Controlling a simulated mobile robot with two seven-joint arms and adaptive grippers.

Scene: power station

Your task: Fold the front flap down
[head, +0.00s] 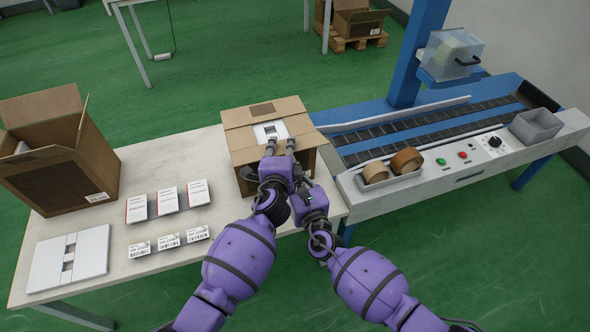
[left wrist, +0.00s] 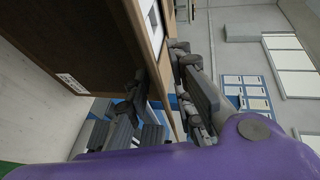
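The open cardboard box (head: 244,139) stands at the table's right end in the head view, with a white insert (head: 270,130) showing at its top. My left gripper (head: 272,147) and my right gripper (head: 291,146) are side by side at the box's near side, pointing away from me. In the left wrist view, a brown panel edge (left wrist: 165,88) of the box runs between the spread fingers of my left gripper (left wrist: 160,80). I cannot tell whether this panel is the front flap, or whether the fingers touch it. The right gripper's fingers are too small to judge.
A taller open carton (head: 62,160) stands at the table's left end. White-red boxes (head: 168,200), small labelled boxes (head: 169,242) and a white insert (head: 69,259) lie on the table (head: 135,290). A conveyor (head: 420,125) with tape rolls (head: 406,161) adjoins on the right.

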